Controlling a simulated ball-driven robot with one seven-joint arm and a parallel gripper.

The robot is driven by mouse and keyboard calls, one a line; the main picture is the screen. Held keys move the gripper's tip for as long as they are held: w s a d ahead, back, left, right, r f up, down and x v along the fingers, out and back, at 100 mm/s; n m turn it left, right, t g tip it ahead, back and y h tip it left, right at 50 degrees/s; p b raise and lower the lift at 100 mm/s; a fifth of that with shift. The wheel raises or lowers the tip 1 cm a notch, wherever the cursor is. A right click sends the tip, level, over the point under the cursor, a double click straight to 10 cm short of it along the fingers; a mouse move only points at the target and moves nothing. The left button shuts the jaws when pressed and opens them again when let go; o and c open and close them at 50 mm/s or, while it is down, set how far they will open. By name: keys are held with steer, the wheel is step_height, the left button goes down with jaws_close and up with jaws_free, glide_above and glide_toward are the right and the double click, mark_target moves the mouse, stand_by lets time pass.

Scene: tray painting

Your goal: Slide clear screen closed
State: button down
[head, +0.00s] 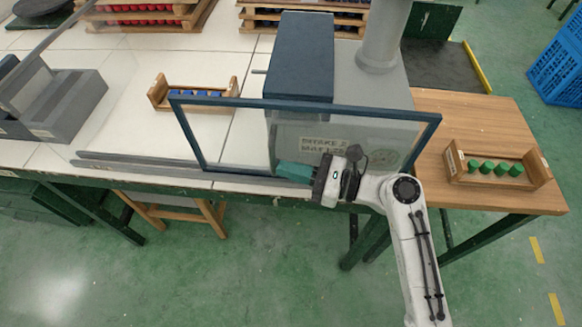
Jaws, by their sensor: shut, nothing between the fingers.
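The clear screen (238,140) is a transparent panel in a dark blue frame. It stands upright near the front edge of the table, in front of a grey and dark blue machine, and covers part of it. A grey rail (130,161) runs along the table edge to the left of the screen. My gripper (280,170) points left at the lower part of the screen, near its bottom frame bar. Its teal fingers look shut with nothing between them. Whether they touch the screen cannot be told from this view.
A wooden tray with blue pieces (157,92) lies behind the screen's left part. A wooden side table (500,125) at right bears a tray with several green pieces (455,165). Grey blocks (75,95) stand at left. A stool (180,212) is under the table.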

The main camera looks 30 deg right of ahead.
steer(key=s+a+p+x, duration=0.1)
steer(key=s+a+x, duration=0.1)
steer(key=x, duration=1.7)
steer(key=s+a+p+x, duration=0.1)
steer(key=s+a+x, duration=0.2)
steer(key=x, duration=1.6)
steer(key=shift+a, duration=0.4)
steer(key=shift+w+r, duration=0.1)
steer(key=shift+r, duration=0.1)
